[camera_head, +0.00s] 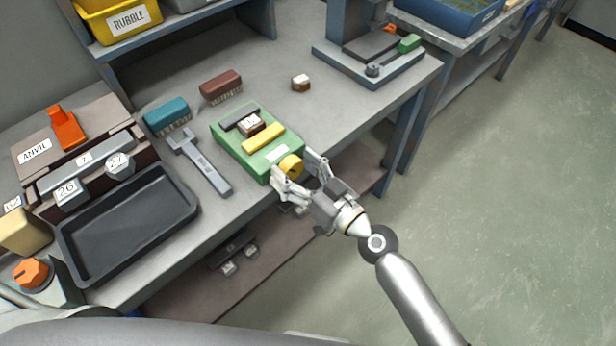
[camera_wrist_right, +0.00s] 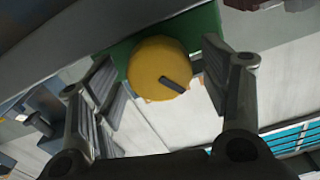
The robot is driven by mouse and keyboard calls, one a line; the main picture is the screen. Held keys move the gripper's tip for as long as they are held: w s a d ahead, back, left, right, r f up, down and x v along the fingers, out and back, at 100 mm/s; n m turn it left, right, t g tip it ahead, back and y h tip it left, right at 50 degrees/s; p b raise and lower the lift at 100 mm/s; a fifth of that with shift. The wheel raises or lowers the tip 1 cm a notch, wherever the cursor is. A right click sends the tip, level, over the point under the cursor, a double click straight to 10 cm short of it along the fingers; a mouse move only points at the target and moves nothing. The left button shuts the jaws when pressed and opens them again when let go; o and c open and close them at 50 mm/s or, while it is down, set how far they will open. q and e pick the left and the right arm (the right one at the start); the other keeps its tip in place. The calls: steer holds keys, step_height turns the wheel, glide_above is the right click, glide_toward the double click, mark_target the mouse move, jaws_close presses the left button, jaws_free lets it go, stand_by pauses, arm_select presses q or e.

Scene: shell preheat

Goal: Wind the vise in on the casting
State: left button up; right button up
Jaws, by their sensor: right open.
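The green vise (camera_head: 258,160) sits near the table's front edge, with a dark jaw (camera_head: 240,118) at the back and a yellow jaw (camera_head: 264,138) in front. The casting (camera_head: 250,123), a small brown block with a white label, lies between the jaws; I cannot tell whether the yellow jaw touches it. The round yellow vise knob (camera_head: 291,165) faces the front edge and fills the middle of the right wrist view (camera_wrist_right: 158,68), with a dark slanted handle on it. My right gripper (camera_head: 297,171) is open, its fingers on either side of the knob. My left gripper is not in view.
A grey wrench-like tool (camera_head: 205,165), a teal brush (camera_head: 167,115) and a maroon brush (camera_head: 221,88) lie nearby. A dark tray (camera_head: 125,235) is at left. Another small brown-and-white block (camera_head: 300,83) stands behind. The floor at right is clear.

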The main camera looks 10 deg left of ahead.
steer(key=v, duration=1.1)
steer(key=shift+s+d, duration=0.25)
steer(key=shift+d, duration=0.05)
